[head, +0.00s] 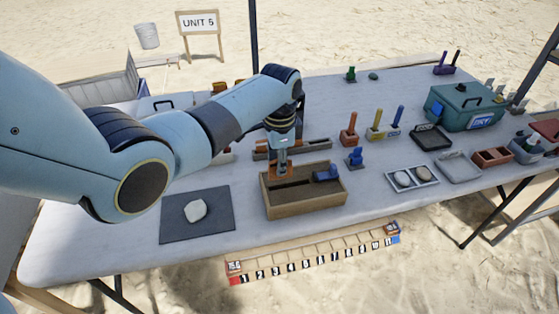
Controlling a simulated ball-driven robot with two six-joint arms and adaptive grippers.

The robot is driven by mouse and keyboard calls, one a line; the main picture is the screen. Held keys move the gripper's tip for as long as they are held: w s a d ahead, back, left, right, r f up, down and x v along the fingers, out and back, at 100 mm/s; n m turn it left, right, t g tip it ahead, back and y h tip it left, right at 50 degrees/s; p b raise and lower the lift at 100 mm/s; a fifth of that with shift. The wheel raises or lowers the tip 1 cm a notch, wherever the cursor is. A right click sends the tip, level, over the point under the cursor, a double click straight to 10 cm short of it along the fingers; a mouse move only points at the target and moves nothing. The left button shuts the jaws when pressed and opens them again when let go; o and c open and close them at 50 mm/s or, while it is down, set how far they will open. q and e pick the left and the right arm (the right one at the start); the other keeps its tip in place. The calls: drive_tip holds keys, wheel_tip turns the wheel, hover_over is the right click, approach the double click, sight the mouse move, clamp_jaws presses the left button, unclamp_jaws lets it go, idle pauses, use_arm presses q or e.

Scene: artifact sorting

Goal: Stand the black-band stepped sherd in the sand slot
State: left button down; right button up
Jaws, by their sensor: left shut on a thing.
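My left gripper (282,169) reaches down over the wooden sand box (305,206) near the table's front edge. It is shut on a small orange-brown piece at its fingertips, which looks like a sherd. The fingers hide most of it, so I cannot make out a black band or a step. The piece is at or just above the box's dark slot area (292,187), and I cannot tell whether it touches the sand. A blue object (326,174) sits at the right end of the box. My right gripper is not in view.
A pale sherd (195,210) lies on a dark mat (170,231) left of the box. A two-part tray (422,180) with pale pieces is to the right. A blue stand (354,158) is close behind the box. A green case (465,105) stands at back right.

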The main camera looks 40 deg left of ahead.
sight(280, 178)
use_arm(q)
drive_tip(key=shift+f+b, duration=0.3)
drive_tip(key=shift+f, duration=0.45)
drive_tip(key=shift+p, duration=0.3)
idle(0.9)
drive_tip(key=shift+p, duration=0.45)
idle(0.4)
drive_tip(key=shift+f+b, duration=1.55)
drive_tip(key=shift+f, duration=0.55)
drive_tip(key=c, duration=1.3)
unclamp_jaws()
